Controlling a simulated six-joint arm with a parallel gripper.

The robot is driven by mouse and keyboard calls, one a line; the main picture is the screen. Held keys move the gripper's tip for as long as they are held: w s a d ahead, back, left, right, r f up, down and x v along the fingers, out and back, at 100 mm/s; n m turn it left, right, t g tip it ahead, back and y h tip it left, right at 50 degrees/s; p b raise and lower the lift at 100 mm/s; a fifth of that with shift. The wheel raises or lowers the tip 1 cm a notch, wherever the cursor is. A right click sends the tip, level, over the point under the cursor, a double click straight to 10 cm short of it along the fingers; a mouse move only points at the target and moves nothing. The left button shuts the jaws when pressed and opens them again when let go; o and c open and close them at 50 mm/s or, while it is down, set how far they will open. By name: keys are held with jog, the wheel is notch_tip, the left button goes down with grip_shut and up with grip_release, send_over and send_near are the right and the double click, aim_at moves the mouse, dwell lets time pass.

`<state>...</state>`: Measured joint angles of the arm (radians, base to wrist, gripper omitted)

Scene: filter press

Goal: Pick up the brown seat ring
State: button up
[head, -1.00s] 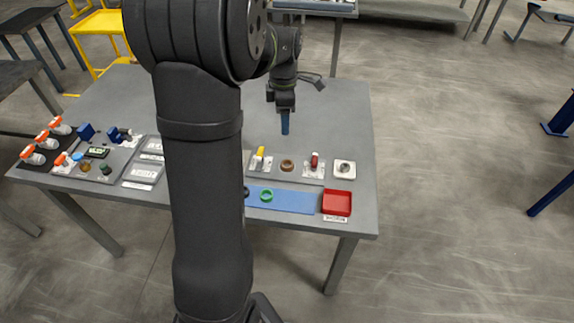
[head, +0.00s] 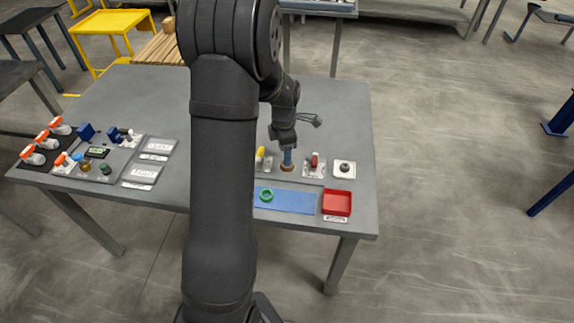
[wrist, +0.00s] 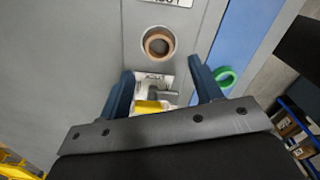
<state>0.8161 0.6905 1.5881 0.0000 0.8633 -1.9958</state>
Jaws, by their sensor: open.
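The brown seat ring (head: 287,168) lies on the grey strip of the table in the head view, between a yellow-handled piece and a red-topped piece. In the wrist view the brown seat ring (wrist: 158,43) shows whole, with an open centre. My gripper (head: 287,158) points down with its blue fingers just over the ring in the head view. In the wrist view my gripper (wrist: 161,66) has its fingers apart and nothing between them touches them. The ring shows beyond the fingertips there, not between them.
The yellow-handled piece (head: 260,153) and the red-topped piece (head: 314,160) stand close on either side. A green ring (head: 266,195) lies on the blue mat (head: 296,202). A red tray (head: 337,203) sits at the front right. The back right of the table is clear.

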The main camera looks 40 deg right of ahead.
notch_tip(320, 180, down, 5)
jog(key=shift+s+d+f, duration=0.1)
jog(key=shift+d, duration=0.05)
jog(key=shift+c, duration=0.2)
jog(key=c, duration=1)
